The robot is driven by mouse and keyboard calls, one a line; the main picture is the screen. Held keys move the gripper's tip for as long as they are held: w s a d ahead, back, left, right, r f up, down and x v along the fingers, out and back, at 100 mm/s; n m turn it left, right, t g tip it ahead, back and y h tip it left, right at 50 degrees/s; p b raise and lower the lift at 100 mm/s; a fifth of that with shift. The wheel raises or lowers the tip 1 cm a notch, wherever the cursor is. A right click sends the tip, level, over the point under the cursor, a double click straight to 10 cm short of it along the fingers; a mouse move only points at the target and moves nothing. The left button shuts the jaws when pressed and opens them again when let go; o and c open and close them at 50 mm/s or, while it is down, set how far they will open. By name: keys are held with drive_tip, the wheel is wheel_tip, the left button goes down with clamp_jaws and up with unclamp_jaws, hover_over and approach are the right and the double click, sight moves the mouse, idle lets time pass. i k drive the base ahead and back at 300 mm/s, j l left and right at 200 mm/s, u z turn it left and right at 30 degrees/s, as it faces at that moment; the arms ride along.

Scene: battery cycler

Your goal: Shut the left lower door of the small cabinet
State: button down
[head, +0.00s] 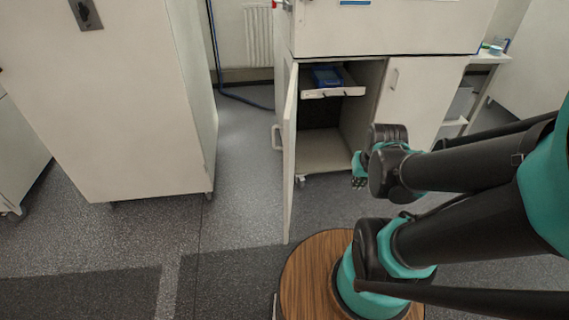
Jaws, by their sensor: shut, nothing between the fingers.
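The small cabinet (385,47) stands ahead, right of the middle in the head view. Its left lower door (290,150) is wide open and points toward me, seen almost edge-on. The door's handle (276,138) is on its left face. The open compartment shows a shelf (334,92) with a blue tray (327,76) above a bare floor. The right lower door (418,95) is closed. My gripper (358,182) is shut and empty, in front of the cabinet and right of the open door, apart from it in the picture. My arm hides part of the cabinet's lower right.
A large white cabinet (120,95) on casters stands at the left. Open floor (237,165) lies between it and the door. A blue hose (240,98) and a radiator (258,37) are behind. A small side table (490,60) stands at the right. A round wooden top (305,280) is near me.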

sight(289, 126)
drive_tip(key=i+j+z, duration=0.15)
drive_tip(key=j+z, duration=0.15)
drive_tip(key=j, duration=0.8)
drive_tip(key=j+z, duration=0.35)
drive_tip(key=j, duration=0.8)
drive_tip(key=k+j+z, duration=0.1)
drive_tip(key=k, duration=0.25)
drive_tip(key=k+j+z, duration=0.1)
drive_tip(key=k, duration=0.25)
